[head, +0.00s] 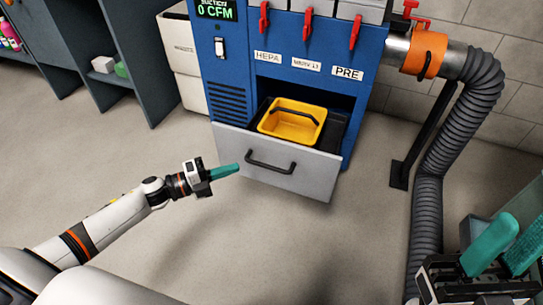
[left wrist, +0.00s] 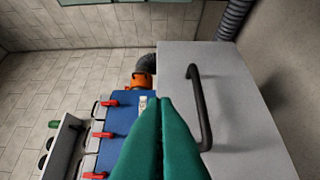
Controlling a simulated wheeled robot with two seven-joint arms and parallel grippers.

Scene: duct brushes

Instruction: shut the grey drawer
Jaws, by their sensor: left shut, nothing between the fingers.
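The grey drawer (head: 310,171) is pulled out from the bottom of the blue cabinet, with a black bar handle (head: 270,163) on its front. The drawer front (left wrist: 250,110) and the handle (left wrist: 199,105) also show in the left wrist view. A yellow bin (head: 290,128) sits inside the drawer. My left gripper (head: 238,167) is shut and empty, its teal fingers pointing toward the left part of the drawer front. Whether the tips touch it I cannot tell. My right gripper (head: 508,240) is at the lower right, its teal fingers apart, far from the drawer.
The blue cabinet (head: 225,70) carries red clamps (head: 309,25) and filter labels. A grey hose (head: 480,100) runs from an orange collar (head: 425,52) down the right side. A dark shelf unit (head: 140,70) stands at the left. The floor before the drawer is clear.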

